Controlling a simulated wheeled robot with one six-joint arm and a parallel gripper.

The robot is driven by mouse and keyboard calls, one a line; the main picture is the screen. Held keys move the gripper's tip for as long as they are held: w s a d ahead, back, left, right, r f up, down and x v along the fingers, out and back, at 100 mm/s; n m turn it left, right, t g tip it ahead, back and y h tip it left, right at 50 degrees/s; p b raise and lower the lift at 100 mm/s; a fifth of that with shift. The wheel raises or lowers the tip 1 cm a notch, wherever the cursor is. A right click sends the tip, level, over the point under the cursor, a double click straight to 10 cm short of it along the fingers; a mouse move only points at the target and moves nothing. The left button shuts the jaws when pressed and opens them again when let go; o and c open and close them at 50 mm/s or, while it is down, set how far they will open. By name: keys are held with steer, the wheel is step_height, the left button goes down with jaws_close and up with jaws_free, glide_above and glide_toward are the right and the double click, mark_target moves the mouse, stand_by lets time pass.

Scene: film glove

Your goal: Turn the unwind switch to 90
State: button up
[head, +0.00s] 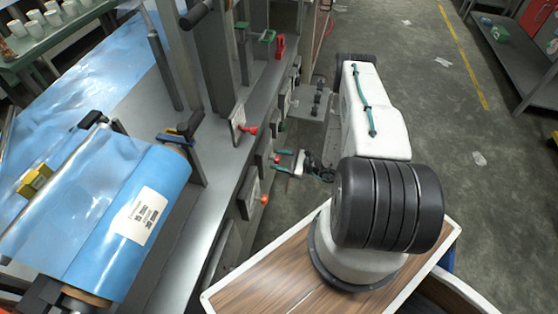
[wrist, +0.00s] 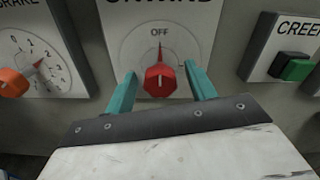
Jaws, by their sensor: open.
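The unwind switch is a red knob (wrist: 160,80) on a white plate, under a label cut off at the top of the wrist view. Its narrow pointer points straight up at OFF. My gripper (wrist: 161,74) is open, with one teal finger on each side of the knob. Small gaps show between the fingers and the knob, and it is not gripped. In the head view, my gripper (head: 279,160) reaches left to the machine's side panel, and the red knob (head: 276,159) shows small between the fingertips.
An orange brake knob (wrist: 13,82) with a numbered dial is to the left in the wrist view. A green creep button (wrist: 296,70) is to the right. In the head view, a blue film roll (head: 110,215) lies on the machine, and open floor (head: 450,130) is to the right.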

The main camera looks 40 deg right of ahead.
steer(key=c, duration=1)
steer(key=shift+o, duration=0.2)
steer(key=shift+m, duration=0.4)
steer(key=m, duration=0.8)
steer(key=shift+m, duration=0.3)
steer(key=m, duration=0.8)
steer(key=shift+f, duration=0.1)
steer(key=shift+m, duration=0.4)
steer(key=o, duration=1)
steer(key=shift+c, duration=0.2)
